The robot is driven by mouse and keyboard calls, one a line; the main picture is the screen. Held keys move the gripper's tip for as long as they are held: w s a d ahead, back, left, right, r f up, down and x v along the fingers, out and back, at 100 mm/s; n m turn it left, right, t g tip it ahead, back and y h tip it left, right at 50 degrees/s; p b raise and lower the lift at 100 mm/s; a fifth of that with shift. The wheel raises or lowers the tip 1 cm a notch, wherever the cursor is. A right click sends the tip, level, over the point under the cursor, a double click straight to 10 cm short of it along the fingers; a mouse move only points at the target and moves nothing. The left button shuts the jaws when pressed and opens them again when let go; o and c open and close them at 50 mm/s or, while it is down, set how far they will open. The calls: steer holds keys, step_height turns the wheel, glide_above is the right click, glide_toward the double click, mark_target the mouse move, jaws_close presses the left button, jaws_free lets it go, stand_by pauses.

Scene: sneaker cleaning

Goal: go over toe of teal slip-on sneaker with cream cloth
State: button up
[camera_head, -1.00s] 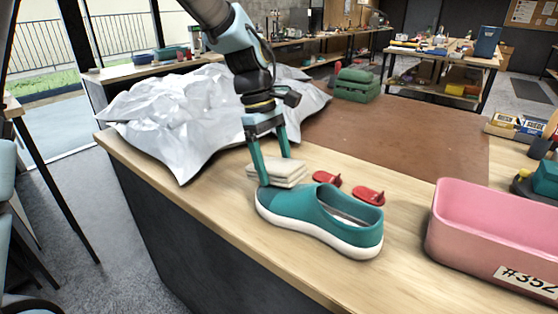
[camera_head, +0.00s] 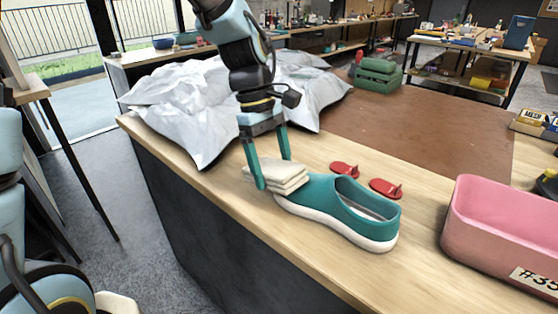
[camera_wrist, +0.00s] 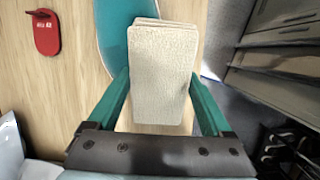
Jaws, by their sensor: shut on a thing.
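The teal slip-on sneaker (camera_head: 338,206) with a white sole lies on the wooden bench near its front edge, its toe to the left and its heel to the right. My gripper (camera_head: 275,175) points down at the toe and is shut on the folded cream cloth (camera_head: 277,172). The cloth lies at the toe and hides part of it; whether it presses on the toe is hard to tell. In the wrist view the cloth (camera_wrist: 160,75) sits between the two teal fingers (camera_wrist: 160,98), with part of the sneaker (camera_wrist: 116,32) behind it.
Two red tags (camera_head: 385,188) lie behind the sneaker. A pink bin (camera_head: 490,240) stands to the right. Crumpled silvery sheeting (camera_head: 215,105) covers the bench at the left, with a green case (camera_head: 376,76) farther back. The brown mat (camera_head: 430,135) is mostly clear.

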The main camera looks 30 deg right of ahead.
steer(key=shift+f, duration=0.1)
steer(key=shift+w+d+p, duration=0.15)
steer(key=shift+d+p, duration=0.35)
steer(key=shift+d, duration=0.25)
steer(key=shift+w+d, duration=0.1)
steer(key=shift+d, duration=0.3)
steer(key=shift+c, duration=0.5)
steer(key=shift+w+d+p, duration=0.25)
steer(key=shift+d+p, duration=0.15)
steer(key=shift+d, duration=0.55)
steer(key=shift+w+d+p, duration=0.3)
steer(key=shift+d+p, duration=0.1)
steer(key=shift+d, duration=0.5)
steer(key=shift+w+d+p, duration=0.25)
steer(key=shift+d+p, duration=0.15)
steer(key=shift+d, duration=0.55)
steer(key=shift+a, duration=0.1)
steer(key=shift+s+a, duration=0.2)
steer(key=shift+a, duration=0.5)
steer(key=shift+s+a, duration=0.2)
steer(key=shift+a, duration=0.45)
steer(key=shift+s+a, duration=0.2)
steer(key=shift+a, duration=0.5)
steer(key=shift+s+a+p, duration=0.25)
steer(key=shift+a, duration=0.65)
steer(key=shift+s+a+p, duration=0.2)
steer(key=shift+a, duration=0.7)
steer(key=shift+s, duration=0.1)
